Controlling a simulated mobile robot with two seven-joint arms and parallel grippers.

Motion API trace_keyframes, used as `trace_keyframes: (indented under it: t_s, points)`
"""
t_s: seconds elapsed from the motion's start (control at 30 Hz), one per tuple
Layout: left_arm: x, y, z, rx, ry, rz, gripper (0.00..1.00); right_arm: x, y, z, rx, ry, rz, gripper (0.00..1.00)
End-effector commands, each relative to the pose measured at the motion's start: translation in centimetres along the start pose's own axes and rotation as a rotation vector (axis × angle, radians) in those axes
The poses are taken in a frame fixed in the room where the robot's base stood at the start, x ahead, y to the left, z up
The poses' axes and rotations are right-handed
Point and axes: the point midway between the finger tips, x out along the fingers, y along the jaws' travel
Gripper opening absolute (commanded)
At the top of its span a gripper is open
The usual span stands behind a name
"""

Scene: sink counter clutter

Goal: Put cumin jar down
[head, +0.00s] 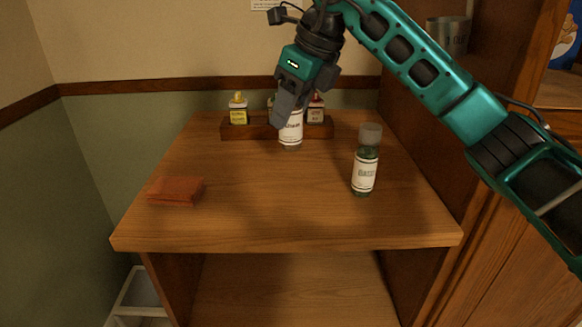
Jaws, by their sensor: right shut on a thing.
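The cumin jar (291,134) is a jar with a white label, in the middle toward the back of the wooden counter, just in front of a small wooden rack. My right gripper (290,108) comes down from above and is shut on its upper part, which the fingers hide. The jar looks upright. I cannot tell whether its base touches the counter. The label is only partly readable. My left gripper is not in view.
The wooden rack (234,132) at the back holds small bottles, one with a yellow label (238,112). A basil jar (365,172) stands upright at the right. A folded reddish-brown cloth (176,190) lies at the left. The counter's front middle (280,215) is clear.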

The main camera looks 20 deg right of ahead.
Motion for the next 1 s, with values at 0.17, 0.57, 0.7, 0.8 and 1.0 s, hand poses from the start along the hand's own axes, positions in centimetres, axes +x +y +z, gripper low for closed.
trace_keyframes:
  t_s: [0.17,0.57,0.7,0.8,1.0]
  points:
    - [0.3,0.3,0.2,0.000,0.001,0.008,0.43,3.9,0.0,-1.7,-0.001,0.002,0.002,0.12]
    - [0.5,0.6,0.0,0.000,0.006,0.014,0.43,7.6,0.0,-3.2,-0.001,0.002,0.001,0.12]
    - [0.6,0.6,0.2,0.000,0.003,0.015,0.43,9.3,0.0,-3.9,-0.001,0.000,0.000,0.12]
    - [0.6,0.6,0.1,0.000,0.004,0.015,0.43,9.3,0.0,-3.9,-0.002,-0.002,-0.001,0.12]
    - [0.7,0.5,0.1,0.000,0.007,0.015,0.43,9.4,0.0,-3.9,-0.002,-0.001,-0.001,0.12]
